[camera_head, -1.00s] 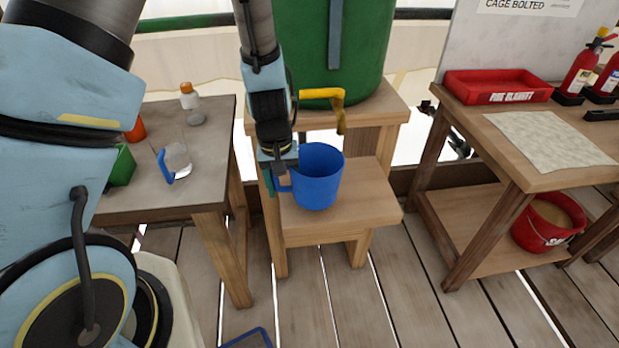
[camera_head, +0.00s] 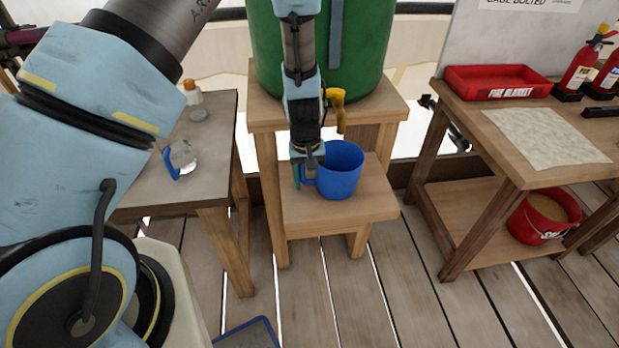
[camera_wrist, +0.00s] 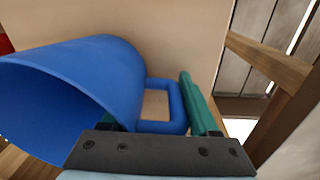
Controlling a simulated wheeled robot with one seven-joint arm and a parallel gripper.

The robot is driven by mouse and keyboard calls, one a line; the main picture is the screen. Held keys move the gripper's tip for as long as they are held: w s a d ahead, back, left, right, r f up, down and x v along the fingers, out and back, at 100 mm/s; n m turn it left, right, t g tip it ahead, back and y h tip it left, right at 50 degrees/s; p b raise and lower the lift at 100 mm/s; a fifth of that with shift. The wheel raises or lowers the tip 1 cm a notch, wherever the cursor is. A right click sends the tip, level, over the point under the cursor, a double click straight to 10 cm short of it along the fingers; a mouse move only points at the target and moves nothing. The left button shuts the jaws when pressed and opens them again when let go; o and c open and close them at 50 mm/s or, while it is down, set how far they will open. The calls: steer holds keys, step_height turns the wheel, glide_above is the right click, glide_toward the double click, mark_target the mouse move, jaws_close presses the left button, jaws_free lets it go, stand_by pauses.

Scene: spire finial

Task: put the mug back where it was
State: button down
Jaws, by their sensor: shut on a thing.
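The blue mug (camera_head: 341,172) is upright at the low front step (camera_head: 370,208) of the wooden stand, below the tap of the green barrel. My gripper (camera_head: 308,176) is at the mug's left side, shut on its handle. In the wrist view the mug (camera_wrist: 75,85) fills the left, and its square handle (camera_wrist: 165,126) lies between the green fingers of my gripper (camera_wrist: 160,115). I cannot tell whether the mug's base touches the step.
The green barrel (camera_head: 355,45) with a yellow tap (camera_head: 338,108) stands just behind. A table (camera_head: 210,155) at left holds a clear mug with a blue handle (camera_head: 181,158) and a bottle (camera_head: 196,103). A workbench (camera_head: 545,178) at right holds a red tray (camera_head: 498,82).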

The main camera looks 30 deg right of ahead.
steer(key=shift+c, duration=0.6)
jaws_free()
step_height(320, 180, up, 12)
steer(key=b, duration=0.1)
steer(key=w+a+r+n, duration=0.1)
steer(key=a+r, duration=0.2)
steer(key=a, duration=0.8)
steer(key=w+a+r+n+t, duration=0.1)
steer(key=a+r, duration=0.3)
steer(key=a, duration=0.8)
steer(key=w+a+r+n, duration=0.1)
steer(key=a+r, duration=0.3)
steer(key=a, duration=0.8)
steer(key=shift+r+n+t+y, duration=0.25)
steer(key=shift+n+t+y, duration=0.05)
steer(key=shift+n, duration=0.2)
steer(key=shift+a, duration=0.1)
